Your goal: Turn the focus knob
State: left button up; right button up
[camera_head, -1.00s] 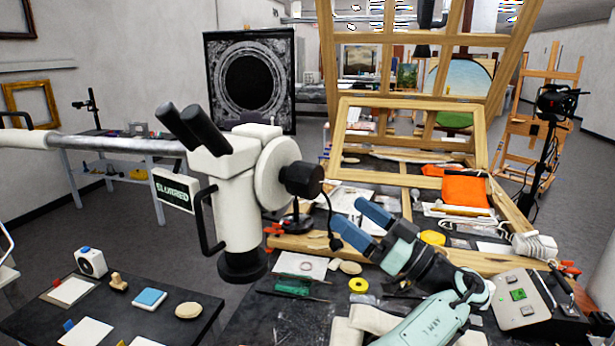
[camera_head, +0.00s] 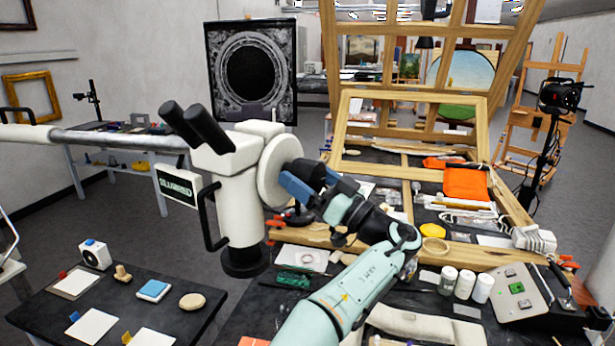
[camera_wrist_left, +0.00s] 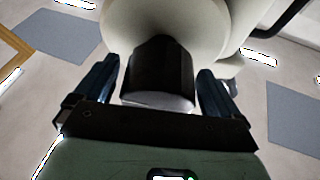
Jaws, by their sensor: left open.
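A white microscope (camera_head: 238,200) with black eyepieces stands upright in the middle of the head view. Its black focus knob (camera_wrist_left: 158,72) sticks out from a round white housing (camera_head: 275,172). In the head view my left gripper (camera_head: 297,180) is at the knob, with its blue fingers pointing at the housing, and hides much of the knob. In the left wrist view the gripper is open, with one blue finger on each side of the knob. A gap shows between each finger and the knob. My right gripper is not in view.
A dark table (camera_head: 120,300) with small items stands at the lower left. White jars (camera_head: 465,284) and a grey control box (camera_head: 515,292) are to the right. Wooden frames and an orange cloth (camera_head: 465,184) lie behind my arm.

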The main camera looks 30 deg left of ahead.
pick_arm(q)
jog(key=c, duration=1)
jog(key=shift+m+t, duration=0.4)
jog(key=shift+m, duration=0.1)
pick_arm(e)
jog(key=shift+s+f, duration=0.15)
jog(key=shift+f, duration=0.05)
pick_arm(q)
jog(key=m+t, duration=0.1)
jog(key=m, duration=0.2)
jog(key=shift+m+t+h+b, duration=0.3)
jog(key=shift+t+b, duration=0.1)
jog(key=shift+m+t+h, duration=0.5)
jog(key=shift+m+t, duration=0.2)
jog(key=shift+m, duration=1.1)
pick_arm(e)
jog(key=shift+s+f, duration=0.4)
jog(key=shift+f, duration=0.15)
pick_arm(q)
jog(key=o, duration=1)
